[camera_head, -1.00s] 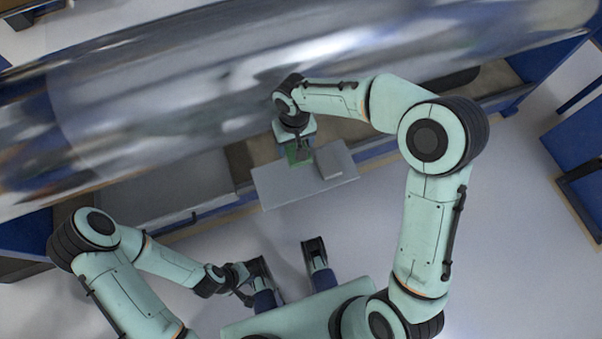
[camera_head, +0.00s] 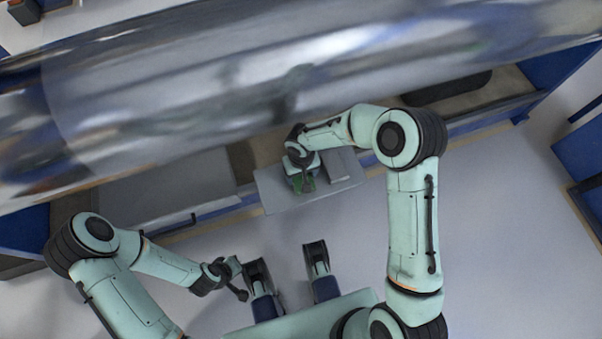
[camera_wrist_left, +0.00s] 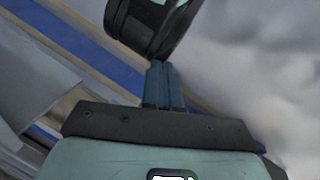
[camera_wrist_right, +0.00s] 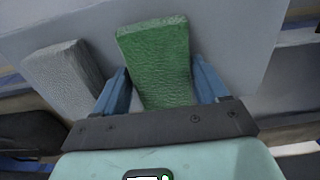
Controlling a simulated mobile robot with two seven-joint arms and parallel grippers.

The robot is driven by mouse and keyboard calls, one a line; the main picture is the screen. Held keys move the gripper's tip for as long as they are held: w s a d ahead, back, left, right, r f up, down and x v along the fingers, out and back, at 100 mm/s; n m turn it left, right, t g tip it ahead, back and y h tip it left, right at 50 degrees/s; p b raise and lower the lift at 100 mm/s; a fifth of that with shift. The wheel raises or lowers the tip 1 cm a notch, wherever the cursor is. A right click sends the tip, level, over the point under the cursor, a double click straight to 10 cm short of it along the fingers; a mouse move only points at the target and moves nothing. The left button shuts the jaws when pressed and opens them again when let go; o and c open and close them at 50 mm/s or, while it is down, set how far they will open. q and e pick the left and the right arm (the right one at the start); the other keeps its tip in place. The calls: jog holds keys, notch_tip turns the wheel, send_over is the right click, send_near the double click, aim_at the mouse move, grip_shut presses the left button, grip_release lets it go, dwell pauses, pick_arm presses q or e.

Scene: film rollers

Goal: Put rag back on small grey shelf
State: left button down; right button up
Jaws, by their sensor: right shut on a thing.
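The rag is a green textured cloth (camera_wrist_right: 160,68) in the right wrist view, between the fingers of my right gripper (camera_wrist_right: 162,88), which is shut on it. In the head view the rag (camera_head: 304,183) shows as a green patch under my right gripper (camera_head: 302,176). It is over the small grey shelf (camera_head: 281,200), whose flat panel also shows in the right wrist view (camera_wrist_right: 236,38). I cannot tell whether the rag touches the shelf. My left gripper (camera_wrist_left: 164,85) has its blue fingers close together, with nothing seen between them, away from the shelf.
A grey textured block (camera_head: 344,166) lies on the shelf beside the rag; the right wrist view shows it too (camera_wrist_right: 66,80). A large shiny metal roller (camera_head: 240,90) spans the scene behind the shelf. The floor (camera_head: 490,220) on the right is clear.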

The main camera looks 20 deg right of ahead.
jog(key=shift+f, duration=0.3)
pick_arm(q)
jog(key=shift+w+f, duration=0.1)
pick_arm(e)
jog(key=o, duration=0.9)
pick_arm(q)
jog(key=shift+a, duration=0.1)
pick_arm(e)
jog(key=shift+o, duration=0.2)
pick_arm(q)
jog(key=shift+g+h, duration=0.3)
jog(key=shift+g, duration=0.4)
jog(key=s+r+p, duration=0.1)
jog(key=s+d+r, duration=0.1)
jog(key=s+d+r+p, duration=0.1)
jog(key=s, duration=0.1)
jog(key=shift+s+r+p, duration=0.1)
jog(key=shift+r+p, duration=0.1)
jog(key=shift+p, duration=0.15)
pick_arm(e)
notch_tip(320, 180, up, 12)
jog(key=shift+r, duration=0.1)
